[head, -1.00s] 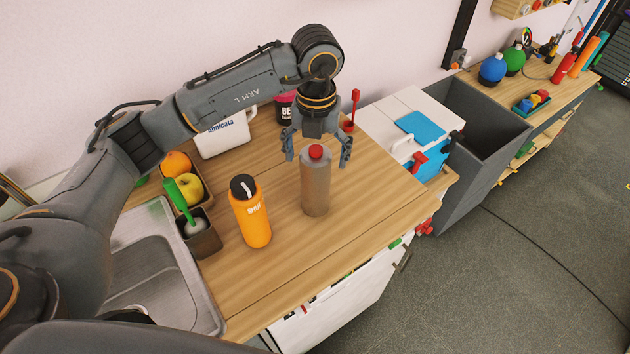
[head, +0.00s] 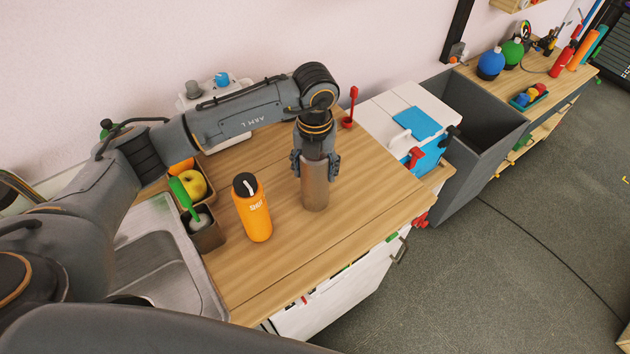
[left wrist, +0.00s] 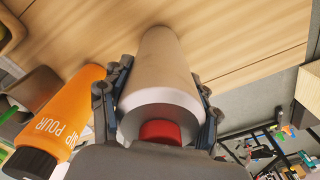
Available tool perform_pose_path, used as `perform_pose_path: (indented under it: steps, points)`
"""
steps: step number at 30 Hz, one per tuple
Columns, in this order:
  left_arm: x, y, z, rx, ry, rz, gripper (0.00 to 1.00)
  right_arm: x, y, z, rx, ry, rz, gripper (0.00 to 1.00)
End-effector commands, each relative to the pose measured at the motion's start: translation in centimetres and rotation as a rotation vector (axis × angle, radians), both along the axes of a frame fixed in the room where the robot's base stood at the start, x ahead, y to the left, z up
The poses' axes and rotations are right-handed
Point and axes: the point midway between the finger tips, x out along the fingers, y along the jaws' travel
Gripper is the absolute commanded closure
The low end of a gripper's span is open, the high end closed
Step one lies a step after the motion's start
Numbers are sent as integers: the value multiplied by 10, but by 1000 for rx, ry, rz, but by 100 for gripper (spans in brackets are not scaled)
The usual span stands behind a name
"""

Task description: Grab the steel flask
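The steel flask (head: 315,190) is a brownish-grey metal cylinder standing upright on the wooden counter. My left gripper (head: 316,168) comes down on it from above, with one finger on each side of its upper part. In the left wrist view, the flask (left wrist: 160,68) lies between the fingers of the gripper (left wrist: 158,98); both appear to press on its sides. Its red cap (left wrist: 160,132) sits close under the palm; in the head view the gripper hides the cap. My right gripper is not in view.
An orange bottle (head: 253,213) stands upright left of the flask, apart from it. The counter right of the flask is clear.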

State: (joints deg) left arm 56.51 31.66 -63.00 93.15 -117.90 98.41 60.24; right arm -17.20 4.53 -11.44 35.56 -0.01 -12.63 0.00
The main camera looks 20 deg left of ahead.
Motion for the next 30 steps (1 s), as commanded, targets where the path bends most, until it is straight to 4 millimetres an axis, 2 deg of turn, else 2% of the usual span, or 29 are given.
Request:
perform_pose_path:
  steps: [1, 6, 14, 20, 25, 30]
  points:
    - [0, 0, 0, 0, 0, 0, 67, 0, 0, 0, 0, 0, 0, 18]
    - [0, 0, 0, 0, 1, 0, 100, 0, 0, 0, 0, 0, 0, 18]
    - [1, 0, 2, -2, -2, 0, 100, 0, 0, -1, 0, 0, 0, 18]
    - [2, 0, 9, -1, -5, 0, 100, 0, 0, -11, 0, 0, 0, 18]
    - [-1, -1, 33, -3, -8, -2, 100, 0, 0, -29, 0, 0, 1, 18]
    - [-29, -5, 65, -3, -8, -5, 100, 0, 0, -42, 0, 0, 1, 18]
